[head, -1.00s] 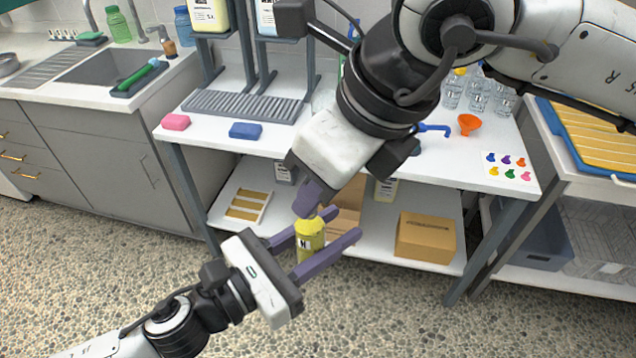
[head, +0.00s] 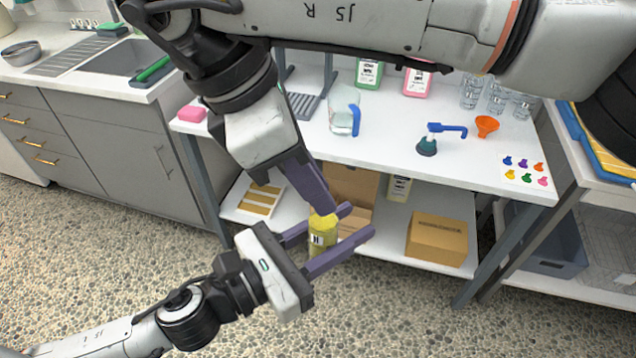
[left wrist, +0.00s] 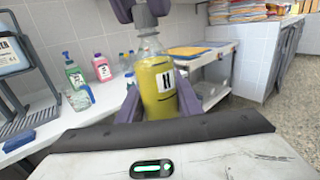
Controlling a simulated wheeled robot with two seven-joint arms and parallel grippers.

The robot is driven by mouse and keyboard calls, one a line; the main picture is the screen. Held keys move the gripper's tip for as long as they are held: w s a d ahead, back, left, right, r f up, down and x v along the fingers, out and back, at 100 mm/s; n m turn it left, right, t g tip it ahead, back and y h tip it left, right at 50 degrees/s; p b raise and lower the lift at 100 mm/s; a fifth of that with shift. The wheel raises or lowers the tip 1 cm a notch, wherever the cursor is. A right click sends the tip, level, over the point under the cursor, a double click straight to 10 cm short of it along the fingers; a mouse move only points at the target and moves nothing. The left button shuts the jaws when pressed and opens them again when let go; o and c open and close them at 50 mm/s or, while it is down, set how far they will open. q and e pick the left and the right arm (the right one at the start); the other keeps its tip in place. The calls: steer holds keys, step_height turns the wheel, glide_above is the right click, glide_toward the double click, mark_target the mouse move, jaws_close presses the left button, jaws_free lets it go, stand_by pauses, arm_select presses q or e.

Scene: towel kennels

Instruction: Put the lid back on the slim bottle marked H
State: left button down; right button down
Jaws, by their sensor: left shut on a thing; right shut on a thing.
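The slim bottle marked H (head: 322,240) holds yellow liquid and stands roughly upright between the purple fingers of my left gripper (head: 356,222), above the floor in front of the shelf. In the left wrist view the bottle (left wrist: 158,92) shows its dark-on-white H label and clear neck. My right gripper (head: 326,206) comes down from above, shut on a small grey lid (left wrist: 145,18). The lid is at the bottle's mouth in the left wrist view; I cannot tell whether it touches or is seated. The right fingers hide the lid in the head view.
The white table (head: 390,150) behind carries a beaker (head: 342,120), a blue-spouted pump top (head: 427,147), an orange funnel (head: 487,126) and a pink sponge (head: 192,114). Cardboard boxes (head: 437,240) sit on the lower shelf. The space in front is open floor.

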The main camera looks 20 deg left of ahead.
steer(key=shift+m, duration=0.5)
steer(key=c, duration=1.7)
jaws_free()
step_height(320, 180, up, 4)
steer(key=shift+w+f, duration=0.1)
steer(key=shift+f, duration=0.05)
steer(key=shift+a+r, duration=0.1)
steer(key=shift+r, duration=0.4)
steer(key=shift+c, duration=0.5)
